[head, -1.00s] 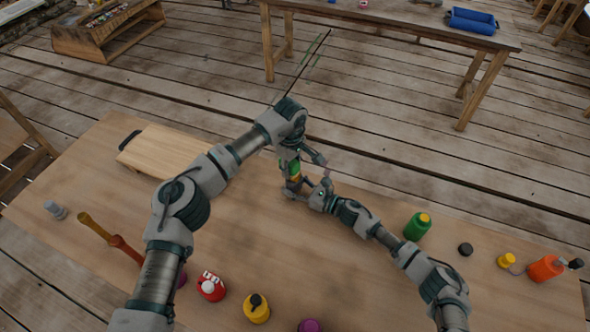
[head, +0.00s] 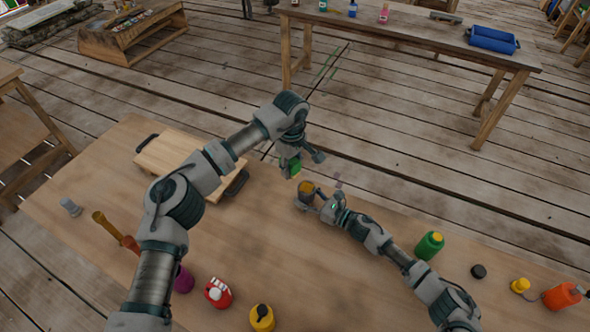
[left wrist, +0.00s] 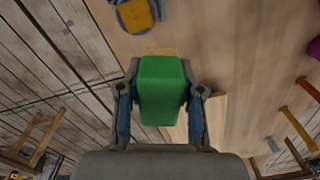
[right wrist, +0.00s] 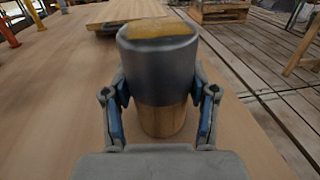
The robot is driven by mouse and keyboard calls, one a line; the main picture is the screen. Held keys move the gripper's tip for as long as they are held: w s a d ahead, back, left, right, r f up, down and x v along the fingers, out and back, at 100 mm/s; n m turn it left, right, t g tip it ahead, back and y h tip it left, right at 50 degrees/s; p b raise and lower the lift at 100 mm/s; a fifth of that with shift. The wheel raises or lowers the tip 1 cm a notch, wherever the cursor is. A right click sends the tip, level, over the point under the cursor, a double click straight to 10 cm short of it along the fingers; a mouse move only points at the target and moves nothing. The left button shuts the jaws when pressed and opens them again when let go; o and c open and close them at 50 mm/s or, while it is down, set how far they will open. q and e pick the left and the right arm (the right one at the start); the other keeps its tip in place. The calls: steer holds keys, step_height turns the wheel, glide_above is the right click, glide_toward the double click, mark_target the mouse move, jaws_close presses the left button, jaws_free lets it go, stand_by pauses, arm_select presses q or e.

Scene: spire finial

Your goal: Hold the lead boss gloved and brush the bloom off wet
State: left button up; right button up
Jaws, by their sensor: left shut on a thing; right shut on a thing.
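The lead boss (head: 306,187) is a dark grey cylinder with a yellowish patch on top. In the right wrist view the boss (right wrist: 160,70) stands upright above a wood-coloured lower part. My right gripper (head: 309,197) is shut around it, a finger on each side. My left gripper (head: 298,164) is shut on a green block-shaped brush (head: 295,170), held above and apart from the boss. In the left wrist view the brush (left wrist: 161,88) fills the jaws, a tan edge showing past it. The boss's yellow top (left wrist: 136,14) shows at that view's upper edge.
A wooden board (head: 172,158) with dark handles lies left of the grippers. A green bottle (head: 429,246), a dark cap (head: 478,271) and an orange bottle (head: 562,296) stand right. Red (head: 217,293) and yellow (head: 262,317) bottles stand near the front. The table's middle is clear.

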steer(key=o, duration=1.3)
steer(key=shift+o, duration=0.2)
steer(key=v, duration=1.2)
steer(key=shift+w+f, duration=0.1)
steer(key=shift+f, duration=0.05)
